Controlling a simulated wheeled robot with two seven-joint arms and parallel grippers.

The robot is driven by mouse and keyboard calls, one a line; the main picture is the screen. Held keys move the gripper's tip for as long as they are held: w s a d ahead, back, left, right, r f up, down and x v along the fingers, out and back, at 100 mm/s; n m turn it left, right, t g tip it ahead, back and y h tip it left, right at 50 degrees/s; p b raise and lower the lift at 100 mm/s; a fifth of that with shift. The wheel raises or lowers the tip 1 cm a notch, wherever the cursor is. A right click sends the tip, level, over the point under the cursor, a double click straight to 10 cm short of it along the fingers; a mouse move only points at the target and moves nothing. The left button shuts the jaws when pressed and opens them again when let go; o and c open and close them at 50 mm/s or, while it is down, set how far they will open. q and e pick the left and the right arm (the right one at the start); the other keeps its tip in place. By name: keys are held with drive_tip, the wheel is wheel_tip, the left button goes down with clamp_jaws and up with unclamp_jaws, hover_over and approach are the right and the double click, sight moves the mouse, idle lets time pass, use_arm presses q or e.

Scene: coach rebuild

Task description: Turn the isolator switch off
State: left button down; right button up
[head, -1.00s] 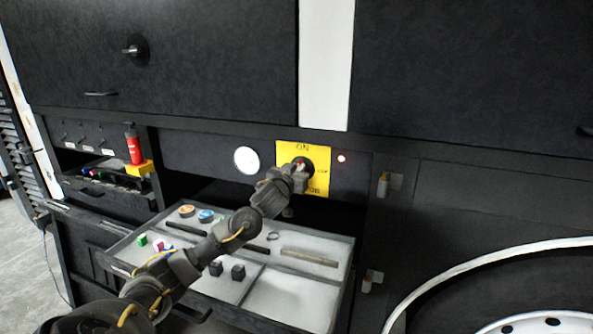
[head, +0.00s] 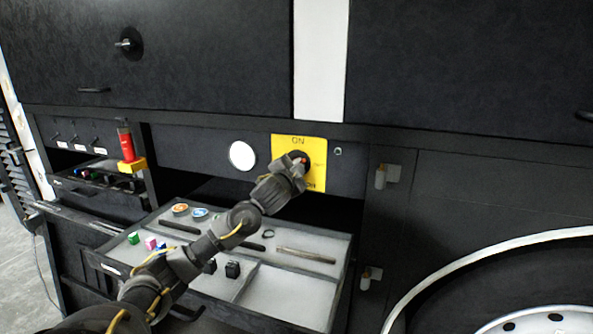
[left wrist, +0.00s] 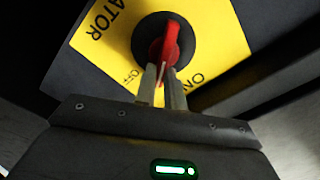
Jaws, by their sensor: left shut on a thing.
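The isolator switch is a red handle (left wrist: 171,40) on a round black base (left wrist: 140,38), fixed to a yellow plate (head: 316,182) marked ON at the top in the head view. In the left wrist view the plate appears turned, with ON at lower right and OFF at lower left. The handle's gripped end points between these two marks. My left gripper (head: 300,163) is shut on the red handle; in the left wrist view its fingertips (left wrist: 163,72) pinch the lower end. In the head view the gripper hides much of the switch. My right gripper is not in view.
A small lamp (head: 338,151) right of the plate looks unlit. Below, an open drawer (head: 344,262) with small parts juts out under my left arm. A white round disc (head: 242,156) is left of the plate. A red canister (head: 126,145) stands further left.

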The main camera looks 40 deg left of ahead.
use_arm(q)
drive_tip(key=shift+f+m+b, duration=0.2)
drive_tip(key=shift+m+b, duration=0.55)
drive_tip(key=shift+m, duration=0.4)
drive_tip(key=shift+f+m+b, duration=0.2)
drive_tip(key=shift+m+b, duration=0.5)
drive_tip(key=shift+m, duration=0.5)
drive_tip(key=shift+f+m+b, duration=0.2)
drive_tip(key=shift+m+b, duration=0.55)
drive_tip(key=shift+m, duration=0.4)
drive_tip(key=shift+r, duration=0.1)
drive_tip(key=c, duration=1.6)
unclamp_jaws()
drive_tip(key=shift+c, duration=0.2)
drive_tip(key=o, duration=0.4)
drive_tip(key=shift+w, duration=0.15)
